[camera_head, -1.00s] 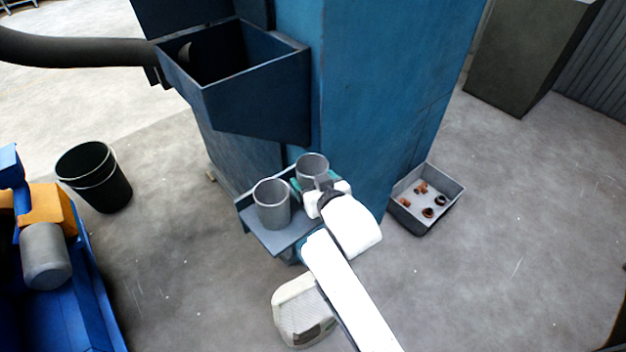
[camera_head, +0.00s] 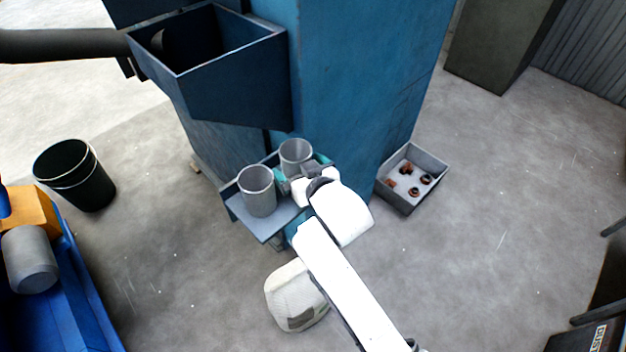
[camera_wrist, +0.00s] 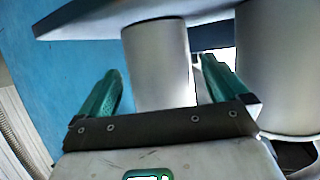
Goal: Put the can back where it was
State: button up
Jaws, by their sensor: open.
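Two open-topped grey cans stand upright on a small blue-grey shelf (camera_head: 268,228) on the blue machine: a front-left can (camera_head: 257,192) and a back-right can (camera_head: 295,153). My gripper (camera_head: 302,169) is open at the back-right can, with a teal finger on either side of it. In the wrist view, the back-right can (camera_wrist: 158,62) stands between the fingertips of my gripper (camera_wrist: 160,72). The front-left can (camera_wrist: 280,70) fills the right side there, outside the fingers. I cannot tell whether either finger touches a can.
A dark hopper (camera_head: 215,70) juts out above the shelf. A grey tray (camera_head: 412,178) with several small brown parts lies on the floor at right. A black bucket (camera_head: 75,176) stands at left, near a blue cart (camera_head: 80,300) holding another grey cylinder (camera_head: 30,260). Open floor lies at right.

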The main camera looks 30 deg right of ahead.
jog(key=v, duration=1)
jog(key=shift+s, duration=0.15)
jog(key=s+d+f+g, duration=0.2)
jog(key=s+f+g, duration=0.2)
jog(key=s, duration=0.5)
jog(key=s+d+f+g, duration=0.3)
jog(key=s+f, duration=0.3)
jog(key=s, duration=0.3)
jog(key=s+d+f+g, duration=0.3)
jog(key=s+f+g, duration=0.1)
jog(key=s, duration=0.5)
jog(key=shift+f+g, duration=0.4)
jog(key=shift+g, duration=0.3)
jog(key=shift+c, duration=0.2)
